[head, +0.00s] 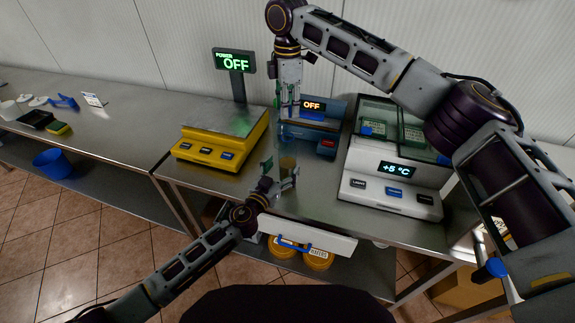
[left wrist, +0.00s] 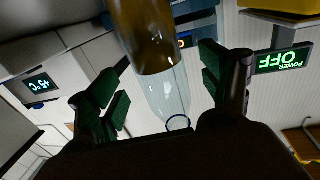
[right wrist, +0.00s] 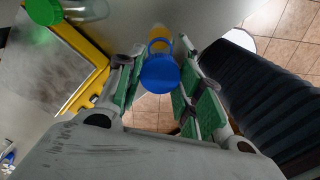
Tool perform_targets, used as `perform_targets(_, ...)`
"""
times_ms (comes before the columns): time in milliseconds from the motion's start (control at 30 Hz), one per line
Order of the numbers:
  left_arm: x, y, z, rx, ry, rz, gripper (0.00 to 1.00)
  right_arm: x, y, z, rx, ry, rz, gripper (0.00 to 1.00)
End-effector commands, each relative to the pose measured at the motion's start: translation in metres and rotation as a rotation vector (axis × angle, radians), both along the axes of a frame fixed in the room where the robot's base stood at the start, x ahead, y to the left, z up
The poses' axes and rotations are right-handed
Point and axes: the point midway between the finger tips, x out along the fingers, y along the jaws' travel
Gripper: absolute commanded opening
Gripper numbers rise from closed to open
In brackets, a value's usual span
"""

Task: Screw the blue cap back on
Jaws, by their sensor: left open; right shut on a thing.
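A clear glass bottle with amber contents in its lower part (head: 287,163) stands at the front of the metal counter. In the left wrist view, which is turned upside down, the bottle (left wrist: 165,85) lies between the fingers of my open left gripper (head: 280,172), and its narrow neck carries a thin dark blue ring. My right gripper (head: 289,112) points down above the bottle. In the right wrist view the round blue cap (right wrist: 160,74) is held between its fingertips. The bottle's ring and amber part show just beyond the cap, which looks apart from the neck.
A yellow scale (head: 202,154) stands left, a blue device (head: 312,132) behind, and a white glass-topped unit (head: 355,190) right. A green-lidded glass jar (right wrist: 43,10) shows in the right wrist view. Orange-lidded jars (head: 318,260) sit below the counter's front edge.

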Motion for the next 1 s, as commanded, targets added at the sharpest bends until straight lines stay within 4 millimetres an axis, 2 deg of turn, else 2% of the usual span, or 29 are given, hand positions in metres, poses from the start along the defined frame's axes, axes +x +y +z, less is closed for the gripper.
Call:
perform_targets(400, 0.026, -0.014, 0.000, 0.000, 0.000, 0.000, 0.79, 0.000, 0.000, 0.000, 0.000, 0.000, 0.000, 0.30)
perform_targets(900, 0.032, -0.017, 0.000, -0.001, 0.000, 0.000, 0.79, 0.000, 0.000, 0.000, 0.000, 0.000, 0.000, 0.30)
perform_targets(933, 0.032, -0.017, 0.000, -0.001, 0.000, 0.000, 0.78, 0.000, 0.000, 0.000, 0.000, 0.000, 0.000, 0.30)
perform_targets(1000, 0.032, -0.017, 0.000, -0.001, 0.000, 0.000, 0.69, 0.000, 0.000, 0.000, 0.000, 0.000, 0.000, 0.30)
